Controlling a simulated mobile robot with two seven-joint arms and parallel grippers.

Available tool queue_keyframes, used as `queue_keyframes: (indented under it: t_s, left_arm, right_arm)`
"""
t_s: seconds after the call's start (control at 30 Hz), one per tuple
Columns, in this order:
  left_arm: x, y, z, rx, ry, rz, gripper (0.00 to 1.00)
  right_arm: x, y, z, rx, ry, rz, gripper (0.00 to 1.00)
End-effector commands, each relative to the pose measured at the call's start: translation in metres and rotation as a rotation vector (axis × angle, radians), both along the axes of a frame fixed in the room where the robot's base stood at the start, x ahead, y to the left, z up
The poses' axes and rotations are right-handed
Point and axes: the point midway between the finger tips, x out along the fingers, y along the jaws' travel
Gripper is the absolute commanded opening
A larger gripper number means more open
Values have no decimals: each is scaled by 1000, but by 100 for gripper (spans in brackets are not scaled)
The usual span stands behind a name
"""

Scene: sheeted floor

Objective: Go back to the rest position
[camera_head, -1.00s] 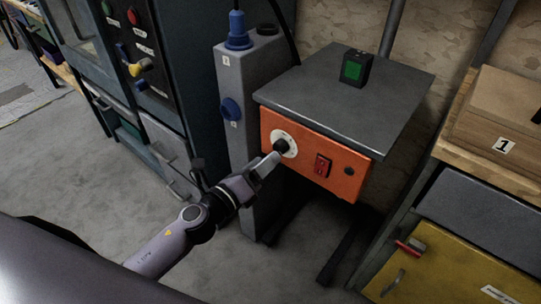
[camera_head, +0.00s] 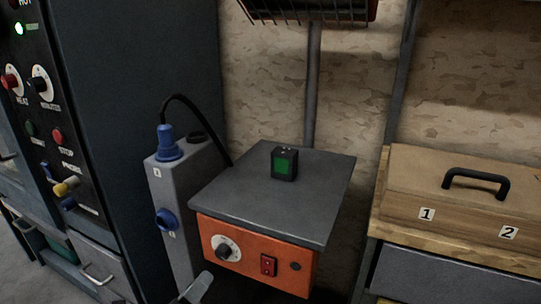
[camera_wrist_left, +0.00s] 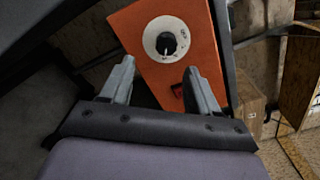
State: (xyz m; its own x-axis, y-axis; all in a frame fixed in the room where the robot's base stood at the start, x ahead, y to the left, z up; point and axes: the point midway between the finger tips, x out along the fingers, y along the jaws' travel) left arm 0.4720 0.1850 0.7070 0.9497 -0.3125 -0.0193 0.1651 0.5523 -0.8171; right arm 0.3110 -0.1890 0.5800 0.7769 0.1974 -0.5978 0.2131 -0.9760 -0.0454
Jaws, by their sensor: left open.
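My left gripper (camera_head: 197,287) shows at the bottom edge of the head view, just below the orange front panel (camera_head: 251,262) of a grey-topped unit. In the left wrist view its two fingers (camera_wrist_left: 158,84) are apart with nothing between them. The dial (camera_wrist_left: 166,43) on the orange panel lies beyond the fingertips, and they do not appear to touch it. The same black-and-white dial (camera_head: 225,249) shows in the head view, left of a red switch (camera_head: 268,265). My right gripper is in neither view.
A grey post (camera_head: 172,212) with a blue plug (camera_head: 168,143) stands left of the unit. A small black box with a green screen (camera_head: 284,163) sits on the unit's top. A dark control cabinet (camera_head: 150,60) is at left, a wooden case (camera_head: 450,195) on a bench at right.

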Motion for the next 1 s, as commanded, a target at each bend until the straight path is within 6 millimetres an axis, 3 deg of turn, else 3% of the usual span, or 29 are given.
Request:
queue_keyframes:
  t_s: [0.27, 0.47, 0.6, 0.63, 0.7, 0.8, 1.0]
  left_arm:
    - [-55, 18, -55, -839, 417, 257, 61]
    - [-114, 17, -102, -1494, 724, 533, 61]
    - [-162, 6, -127, -1938, 914, 765, 61]
    - [-169, 4, -124, -2005, 940, 803, 61]
    - [-164, 7, -91, -1974, 920, 780, 61]
    - [-165, 9, -70, -1965, 913, 781, 61]
    - [-167, 13, -27, -1955, 899, 780, 61]
  right_arm:
    - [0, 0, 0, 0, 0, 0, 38]
    - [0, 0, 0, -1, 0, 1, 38]
    - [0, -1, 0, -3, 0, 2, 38]
    - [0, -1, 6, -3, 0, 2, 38]
    - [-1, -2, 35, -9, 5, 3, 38]
    - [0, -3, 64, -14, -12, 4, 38]
    - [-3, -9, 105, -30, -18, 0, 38]
